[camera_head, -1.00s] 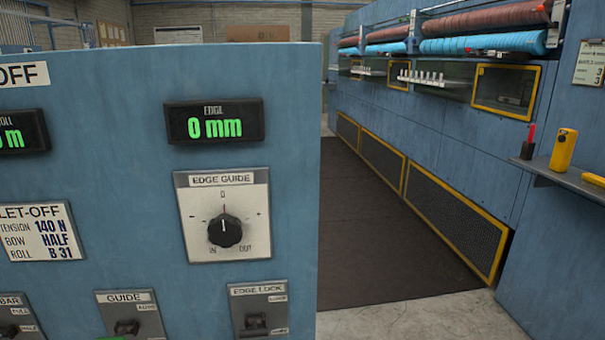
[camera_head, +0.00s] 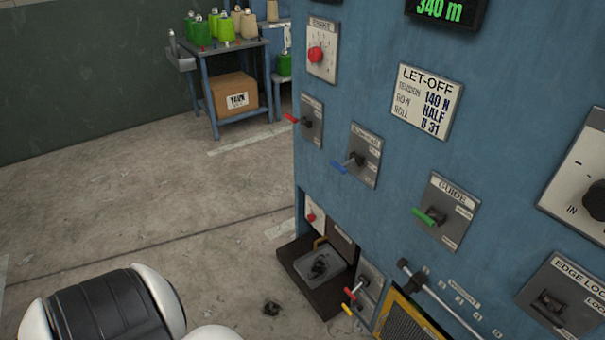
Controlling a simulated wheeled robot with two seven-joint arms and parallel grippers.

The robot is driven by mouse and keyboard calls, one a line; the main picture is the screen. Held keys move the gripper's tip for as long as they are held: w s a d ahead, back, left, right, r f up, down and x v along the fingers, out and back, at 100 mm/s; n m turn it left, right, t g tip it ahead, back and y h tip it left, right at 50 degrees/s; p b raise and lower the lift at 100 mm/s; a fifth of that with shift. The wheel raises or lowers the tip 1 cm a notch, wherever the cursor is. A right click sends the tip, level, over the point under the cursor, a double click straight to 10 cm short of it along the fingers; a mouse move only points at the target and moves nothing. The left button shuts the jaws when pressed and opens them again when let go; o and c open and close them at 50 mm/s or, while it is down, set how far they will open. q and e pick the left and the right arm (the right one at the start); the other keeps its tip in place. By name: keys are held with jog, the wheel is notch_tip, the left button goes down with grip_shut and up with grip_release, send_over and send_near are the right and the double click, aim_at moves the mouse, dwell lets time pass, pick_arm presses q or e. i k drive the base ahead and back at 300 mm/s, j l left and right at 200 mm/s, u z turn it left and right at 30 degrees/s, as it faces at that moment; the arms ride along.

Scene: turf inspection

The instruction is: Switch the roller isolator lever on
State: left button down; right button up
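The blue let-off panel (camera_head: 385,60) carries several levers, and I cannot read which one is the roller isolator. A red-handled lever (camera_head: 290,118) sits at its left edge and a blue-handled lever (camera_head: 342,167) to the right of it, each on a grey plate. A green-handled lever (camera_head: 430,216) is on the plate marked GUIDE. Low down, a small plate (camera_head: 370,281) has a red-tipped lever (camera_head: 350,293) and a yellow-tipped lever (camera_head: 347,310). Their on or off positions are not legible. Neither gripper is in view.
A dark open box (camera_head: 316,274) juts out at the panel's foot, with a grey tray in it. A yellow-framed mesh guard (camera_head: 402,318) is beside it. A blue cart (camera_head: 238,105) with yarn cones stands behind. The concrete floor (camera_head: 150,190) to the left is mostly clear.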

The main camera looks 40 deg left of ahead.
aim_at(364, 281)
jog(key=u, duration=0.95)
jog(key=i+j, duration=0.1)
jog(key=j, duration=0.35)
jog(key=i+j+z, duration=0.1)
jog(key=j, duration=0.4)
jog(key=i+j, duration=0.15)
jog(key=j, duration=0.35)
jog(key=i+j+z, duration=0.1)
jog(key=j, duration=0.35)
